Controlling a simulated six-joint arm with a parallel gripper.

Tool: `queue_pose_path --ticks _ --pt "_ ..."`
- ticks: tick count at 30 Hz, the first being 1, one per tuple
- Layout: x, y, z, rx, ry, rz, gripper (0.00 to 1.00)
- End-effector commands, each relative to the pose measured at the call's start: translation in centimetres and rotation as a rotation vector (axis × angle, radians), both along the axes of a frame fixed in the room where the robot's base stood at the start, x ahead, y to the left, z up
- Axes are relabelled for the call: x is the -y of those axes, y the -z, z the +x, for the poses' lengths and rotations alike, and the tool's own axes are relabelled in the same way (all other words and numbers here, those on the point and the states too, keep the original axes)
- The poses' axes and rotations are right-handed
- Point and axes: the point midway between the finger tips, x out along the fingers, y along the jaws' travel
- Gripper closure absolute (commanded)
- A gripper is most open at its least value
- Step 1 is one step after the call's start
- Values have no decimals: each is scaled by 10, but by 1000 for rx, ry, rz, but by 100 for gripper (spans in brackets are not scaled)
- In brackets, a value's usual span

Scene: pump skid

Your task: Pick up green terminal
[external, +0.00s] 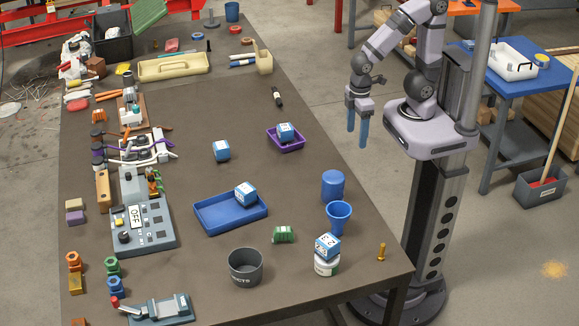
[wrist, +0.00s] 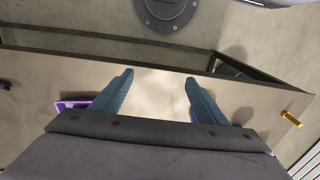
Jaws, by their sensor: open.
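The green terminal (external: 284,234) is a small ribbed green block lying on the brown table, between the grey pot and the blue funnel in the external view. It does not show in the wrist view. My gripper (external: 357,125) has blue fingers pointing down and hangs beyond the table's right edge, well away from the terminal. In the wrist view my gripper (wrist: 158,88) has its two fingers wide apart with nothing between them.
Near the terminal stand a grey pot (external: 245,271), a blue tray (external: 214,217) holding a blue-white cube, a blue funnel (external: 339,214), a blue cylinder (external: 333,184) and a white jar (external: 327,266) with a cube on it. A purple tray (external: 291,147) lies farther back.

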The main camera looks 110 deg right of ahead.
Motion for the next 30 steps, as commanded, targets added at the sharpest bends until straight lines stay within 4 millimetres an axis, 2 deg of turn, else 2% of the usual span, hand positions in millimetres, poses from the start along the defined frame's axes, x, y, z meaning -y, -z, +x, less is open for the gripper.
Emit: queue_pose_path --ticks 7,9,17,23,30 --pt "0 -37 1 7 0 0 33" --pt "-8 -28 9 -2 -32 32 33" --pt "-39 -20 47 15 -170 166 33" --pt "-79 -10 98 83 -350 333 33" --pt "-144 -3 198 347 -696 605 33"
